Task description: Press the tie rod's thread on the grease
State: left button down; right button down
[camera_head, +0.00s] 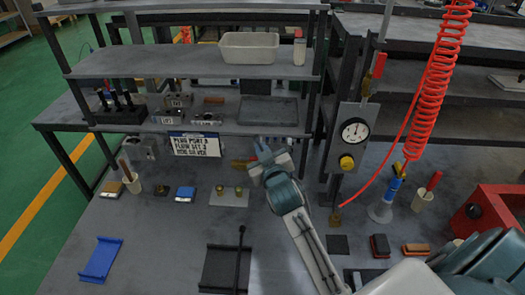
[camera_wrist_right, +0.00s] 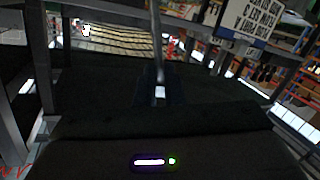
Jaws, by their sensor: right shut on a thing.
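My right gripper (camera_head: 262,150) is over the back of the bench, below the lower shelf and right of the hanging sign. It is shut on a thin grey rod, which I take to be the tie rod; the rod (camera_wrist_right: 157,45) stands up from between the dark fingers in the right wrist view. In the head view the rod is small and mostly hidden by the gripper, and its thread cannot be made out. I cannot tell for sure which thing is the grease, or whether the rod touches anything. My left gripper is not in view.
A pale plate with two brassy round parts (camera_head: 229,199) lies just in front of the gripper. A blue-topped block (camera_head: 185,193) and a white cup (camera_head: 132,186) stand left. A black tray with a dark rod (camera_head: 219,268) is nearer. A gauge panel (camera_head: 350,140) stands right.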

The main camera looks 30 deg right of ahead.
notch_tip(320, 180, up, 5)
jog(key=p, duration=0.3)
jog(key=shift+f+p, duration=0.2)
jog(key=shift+p, duration=0.2)
jog(key=shift+f, duration=0.1)
dwell(0.4)
